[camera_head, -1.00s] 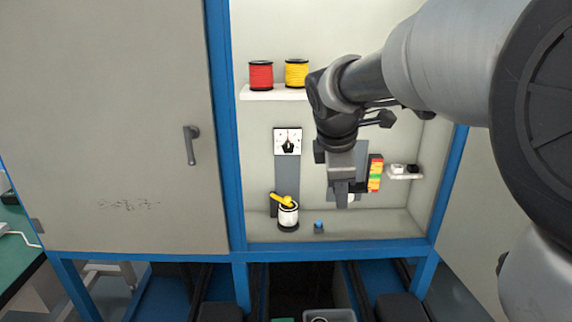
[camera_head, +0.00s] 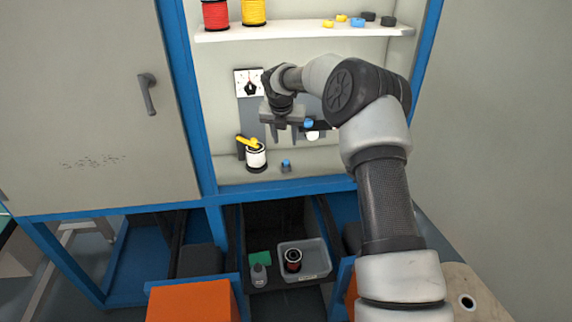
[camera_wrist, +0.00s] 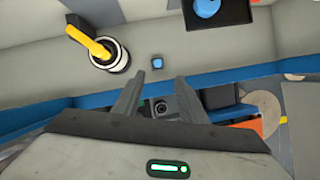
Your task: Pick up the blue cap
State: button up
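A small grey piece with a blue top (camera_head: 286,163) stands on the cabinet floor, right of the white pot with the yellow lever. In the wrist view this small blue piece (camera_wrist: 157,62) lies just beyond my fingertips. A rounded blue piece (camera_head: 308,123) on a dark mount sits on the back wall; the wrist view shows it too (camera_wrist: 206,7). I cannot tell which of these is the blue cap. My gripper (camera_head: 285,139) is open and empty, above the small blue-topped piece and apart from it. Its fingers also show spread in the wrist view (camera_wrist: 160,78).
The white pot with the yellow lever (camera_head: 256,157) stands close to my gripper's left. Red (camera_head: 216,14) and yellow (camera_head: 254,11) spools and several small pieces sit on the upper shelf (camera_head: 290,31). A grey bin (camera_head: 312,262) is below. The blue cabinet edge (camera_head: 285,191) runs in front.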

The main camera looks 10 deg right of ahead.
send_near(286, 160)
jog(key=x, duration=0.3)
jog(key=shift+x, duration=2.55)
jog(key=shift+s, duration=0.1)
grip_shut()
